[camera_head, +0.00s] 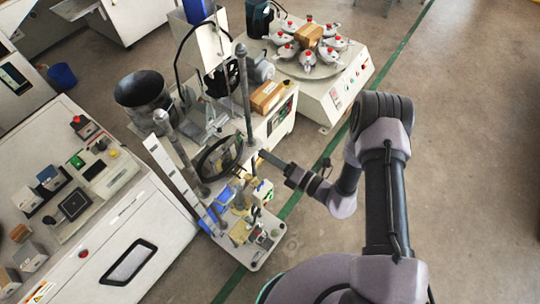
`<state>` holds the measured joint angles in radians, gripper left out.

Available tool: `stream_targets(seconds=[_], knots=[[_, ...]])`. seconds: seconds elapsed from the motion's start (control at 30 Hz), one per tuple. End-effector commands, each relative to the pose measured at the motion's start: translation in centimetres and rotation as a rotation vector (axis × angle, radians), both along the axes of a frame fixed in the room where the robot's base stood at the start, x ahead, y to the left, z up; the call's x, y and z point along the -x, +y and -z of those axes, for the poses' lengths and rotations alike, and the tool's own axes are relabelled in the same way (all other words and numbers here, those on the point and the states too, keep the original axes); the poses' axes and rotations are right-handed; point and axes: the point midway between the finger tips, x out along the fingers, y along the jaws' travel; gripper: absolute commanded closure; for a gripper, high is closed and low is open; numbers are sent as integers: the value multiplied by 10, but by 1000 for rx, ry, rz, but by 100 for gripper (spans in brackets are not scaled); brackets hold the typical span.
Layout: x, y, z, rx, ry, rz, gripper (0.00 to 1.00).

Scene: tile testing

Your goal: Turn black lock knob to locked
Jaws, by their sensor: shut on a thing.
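My gripper (260,161) reaches in from the right, at the end of my arm, to the front of the testing machine (268,227). Its fingertips are shut at the machine's right side, just right of a large black ring (219,156). The black lock knob is too small and too covered by the fingertips to make out clearly, and which way it is turned cannot be told.
A yellow and blue fixture (240,228) sits low on the machine. A round multi-station machine (310,60) stands behind, and a white control cabinet (130,240) stands at left. A cardboard-coloured block (267,97) lies on the machine. The floor at right is clear.

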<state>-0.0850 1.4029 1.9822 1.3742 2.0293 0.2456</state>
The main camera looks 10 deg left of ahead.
Motion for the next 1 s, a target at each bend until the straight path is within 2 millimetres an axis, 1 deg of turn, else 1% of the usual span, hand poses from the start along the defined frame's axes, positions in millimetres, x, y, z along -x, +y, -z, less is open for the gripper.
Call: stream_targets(seconds=[0.2, 0.4, 0.67, 1.0], knots=[[0, 0, 0, -55, 134, 1, 100], [0, 0, 0, -89, 215, 1, 100], [0, 0, 1, -109, 264, 1, 100], [0, 0, 0, -111, 269, 0, 100]])
